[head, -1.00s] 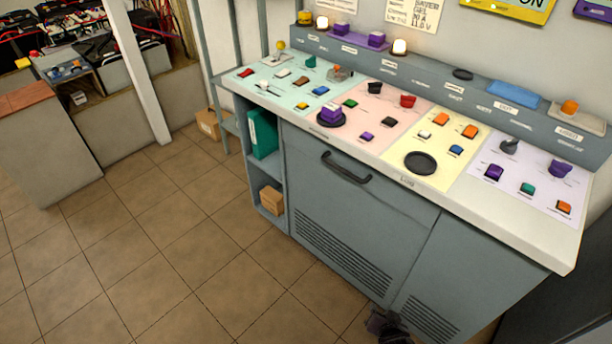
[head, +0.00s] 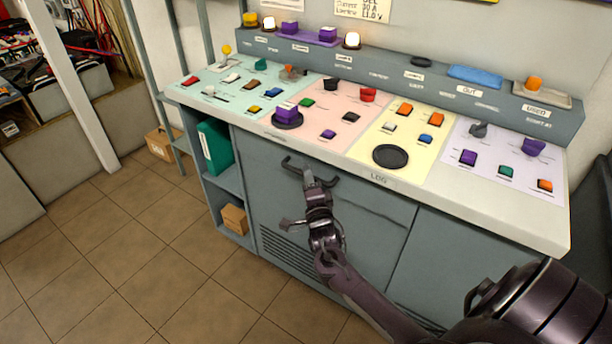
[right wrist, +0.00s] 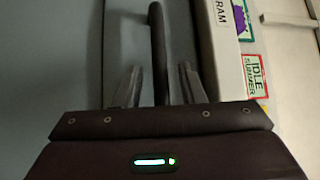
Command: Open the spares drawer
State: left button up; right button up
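The spares drawer (head: 375,212) is the wide grey front under the console's worktop, and it looks closed. Its dark bar handle (head: 292,163) sits near the top of that front. My right gripper (head: 311,180) is at the handle in the head view. In the right wrist view the handle (right wrist: 157,35) stands between the two fingers of my right gripper (right wrist: 160,72). The fingers are apart, with a gap visible on each side of the bar. My left gripper is not in view.
The worktop (head: 505,210) above overhangs slightly and carries several coloured buttons and a black round dish (head: 390,156). Left of the drawer, open shelves hold a green binder (head: 215,146) and a cardboard box (head: 235,219). The tiled floor (head: 130,250) at left is clear.

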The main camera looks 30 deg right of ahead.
jog(key=shift+w+d+r, duration=0.1)
jog(key=shift+w+d, duration=0.1)
jog(key=shift+w, duration=0.35)
grip_shut()
